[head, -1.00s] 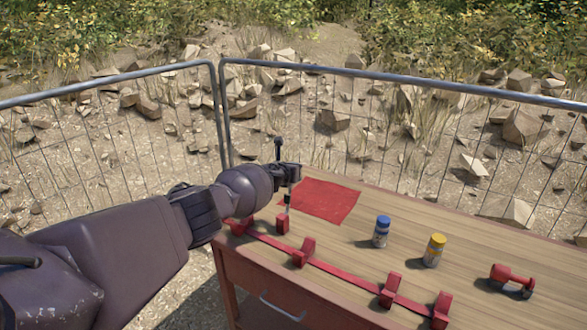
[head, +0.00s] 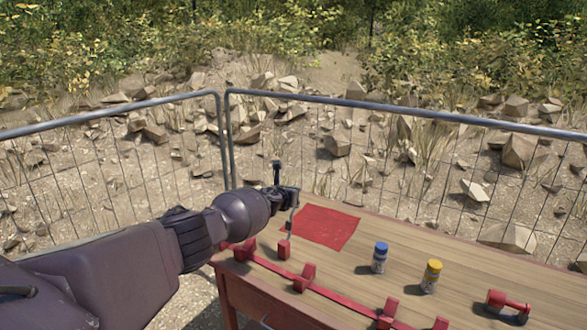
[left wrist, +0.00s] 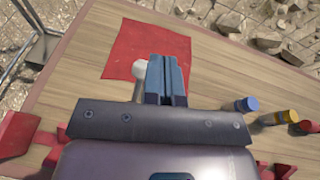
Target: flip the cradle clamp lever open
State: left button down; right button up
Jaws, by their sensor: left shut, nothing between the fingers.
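The red cradle (head: 302,278) is a rail with several upright blocks along the table's near edge. Near its left end, a thin grey clamp lever (head: 291,220) stands roughly upright above a red block (head: 284,248). My left gripper (head: 293,198) is shut with nothing between its fingers, at the top of the lever. In the left wrist view, a pale rounded piece (left wrist: 139,72), apparently the lever's end, sits just left of the shut fingers (left wrist: 168,62). Whether they touch cannot be told. My right gripper is not in view.
The wooden table (head: 400,240) carries a red mat (head: 325,227), a blue-capped bottle (head: 380,258), a yellow-capped bottle (head: 431,276) and a red part with a bar (head: 506,305) at the right. A wire fence (head: 400,160) stands behind the table.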

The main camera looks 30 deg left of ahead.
pick_arm(q)
notch_tip(320, 180, up, 9)
jog(key=shift+s+d+f+p, duration=0.15)
jog(key=shift+s+d+p, duration=0.1)
jog(key=shift+p, duration=0.1)
dwell(0.7)
dwell(0.5)
